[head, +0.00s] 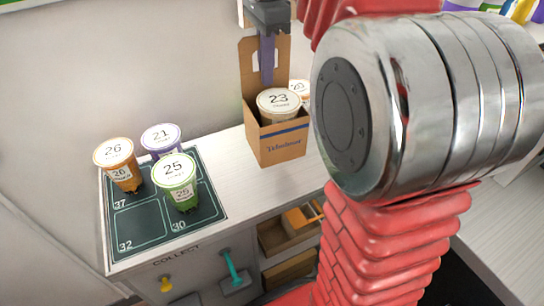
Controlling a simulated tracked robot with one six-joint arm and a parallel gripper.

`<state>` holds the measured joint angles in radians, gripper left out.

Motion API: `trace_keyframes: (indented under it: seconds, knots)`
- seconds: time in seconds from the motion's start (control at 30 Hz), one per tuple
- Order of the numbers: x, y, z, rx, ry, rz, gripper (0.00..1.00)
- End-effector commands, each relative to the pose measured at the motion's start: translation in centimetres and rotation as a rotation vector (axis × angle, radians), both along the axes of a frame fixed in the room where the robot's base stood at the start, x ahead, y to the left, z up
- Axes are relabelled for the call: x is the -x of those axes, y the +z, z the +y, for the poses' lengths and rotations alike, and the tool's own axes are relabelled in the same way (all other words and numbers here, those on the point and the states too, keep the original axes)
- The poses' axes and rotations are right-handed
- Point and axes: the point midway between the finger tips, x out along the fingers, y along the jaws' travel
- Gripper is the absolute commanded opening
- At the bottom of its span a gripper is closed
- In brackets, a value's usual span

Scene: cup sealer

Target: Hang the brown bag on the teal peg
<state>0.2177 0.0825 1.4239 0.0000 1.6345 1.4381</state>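The brown bag (278,148), a cardboard carrier with a tall back panel and a blue stripe, stands upright on the white counter. It holds a cup with a lid marked 23 (279,104) and a second lidded cup (299,89), partly hidden by my arm. My gripper (267,77) comes down from the top edge at the back panel, with a purple finger in front of it. The other finger is not visible, so its grip is unclear. The teal peg (231,268) sticks out from the counter's front, below the word COLLECT.
A dark numbered tray (138,222) at left holds cups 26 (123,172), 21 (161,140) and 25 (175,189). A yellow peg (166,284) is left of the teal one. An open shelf (285,255) holds brown boxes. My arm blocks the right side.

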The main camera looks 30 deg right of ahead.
Motion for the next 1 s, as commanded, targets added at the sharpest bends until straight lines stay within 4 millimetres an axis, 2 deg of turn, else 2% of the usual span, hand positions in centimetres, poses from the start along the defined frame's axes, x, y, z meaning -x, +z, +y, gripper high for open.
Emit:
trace_keyframes:
  seconds: [0.33,0.77,1.0]
  knots:
    - [0.0,-4.2,0.1,0.000,0.002,0.001,0.00]
    - [0.0,-4.9,0.1,0.000,0.003,0.000,0.00]
    - [0.1,-7.6,0.1,0.000,0.003,0.003,0.00]
